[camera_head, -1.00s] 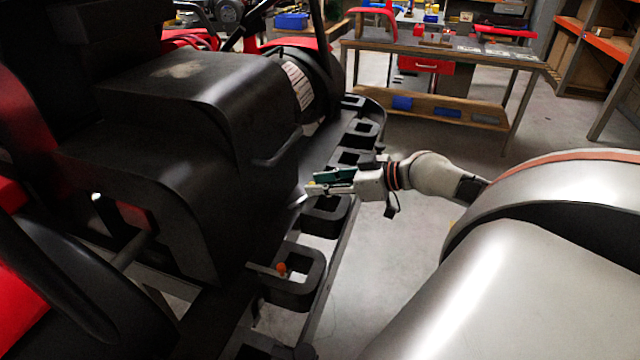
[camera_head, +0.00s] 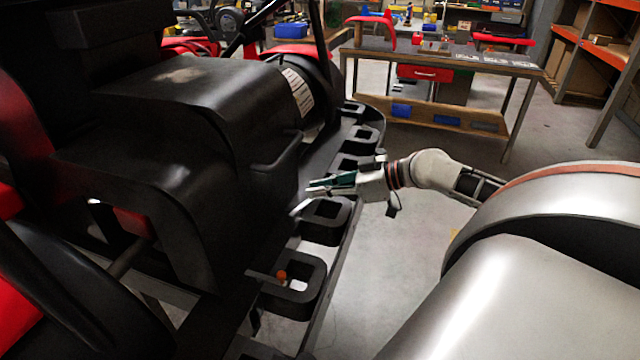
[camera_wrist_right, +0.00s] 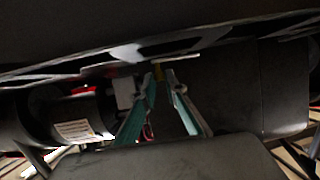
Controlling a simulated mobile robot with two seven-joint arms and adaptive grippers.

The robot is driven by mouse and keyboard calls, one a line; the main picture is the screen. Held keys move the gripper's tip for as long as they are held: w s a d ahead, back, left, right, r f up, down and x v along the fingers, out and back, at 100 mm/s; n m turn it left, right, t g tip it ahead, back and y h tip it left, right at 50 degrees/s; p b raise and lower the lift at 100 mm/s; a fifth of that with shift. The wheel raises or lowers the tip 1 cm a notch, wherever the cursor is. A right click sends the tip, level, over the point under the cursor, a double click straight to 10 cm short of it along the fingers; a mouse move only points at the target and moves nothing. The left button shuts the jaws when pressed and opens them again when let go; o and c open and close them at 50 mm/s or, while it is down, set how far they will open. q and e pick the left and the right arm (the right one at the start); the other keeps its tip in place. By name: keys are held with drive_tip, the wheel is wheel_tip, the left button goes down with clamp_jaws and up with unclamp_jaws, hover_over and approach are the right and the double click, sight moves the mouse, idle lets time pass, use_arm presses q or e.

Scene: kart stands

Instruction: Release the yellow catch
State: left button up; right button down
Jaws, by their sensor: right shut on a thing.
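My right gripper (camera_head: 318,187) reaches in from the right to the side of the black kart body (camera_head: 220,110), above the slotted black side rail. In the head view the fingers hide the catch. My left gripper is not in view.
The slotted black rail (camera_head: 345,215) runs along the kart just below my gripper. A workbench (camera_head: 450,60) stands behind, with clear floor (camera_head: 400,270) to the right of the rail.

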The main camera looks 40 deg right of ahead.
drive_tip(key=shift+w+f, duration=0.1)
drive_tip(key=shift+f, duration=0.1)
drive_tip(key=shift+r+n+b, duration=0.1)
drive_tip(key=shift+n+b, duration=0.2)
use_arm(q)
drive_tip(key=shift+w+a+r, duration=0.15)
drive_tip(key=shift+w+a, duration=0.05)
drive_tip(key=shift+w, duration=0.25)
use_arm(e)
drive_tip(key=shift+a+r+y, duration=0.1)
drive_tip(key=shift+r+y, duration=0.1)
drive_tip(key=shift+y, duration=0.3)
drive_tip(key=c, duration=2.1)
unclamp_jaws()
drive_tip(key=shift+w, duration=0.1)
